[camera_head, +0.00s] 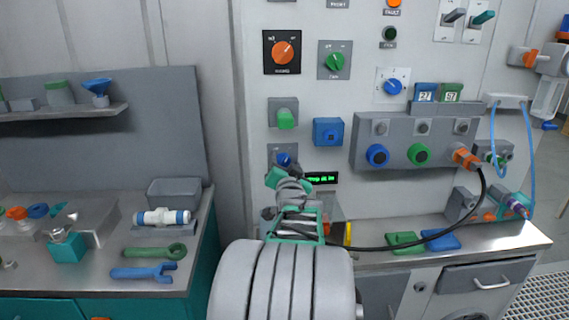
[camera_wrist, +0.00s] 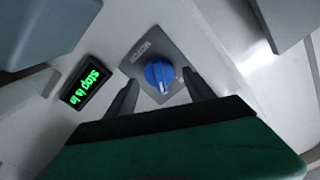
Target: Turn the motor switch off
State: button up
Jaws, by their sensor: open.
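The motor switch is a blue rotary knob (camera_wrist: 159,73) on a grey plate lettered MOTOR (camera_wrist: 141,51) in the wrist view. In the head view the knob (camera_head: 284,159) shows low on the panel, just above my gripper (camera_head: 277,176). In the wrist view my gripper (camera_wrist: 161,78) is open, with one dark finger on each side of the knob. I cannot tell whether the fingers touch it. The knob's white pointer mark is visible on its face. The lower part of the plate is hidden behind my gripper.
A small display with green text (camera_wrist: 87,87) sits beside the switch. A blue square box with a button (camera_head: 328,132) and a green knob (camera_head: 286,118) are close above. A grey box with coloured sockets (camera_head: 400,142) juts out at right. A black cable (camera_head: 388,246) hangs below.

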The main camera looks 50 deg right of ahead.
jog(key=shift+w+d, duration=0.1)
jog(key=shift+w, duration=0.05)
jog(key=c, duration=1.3)
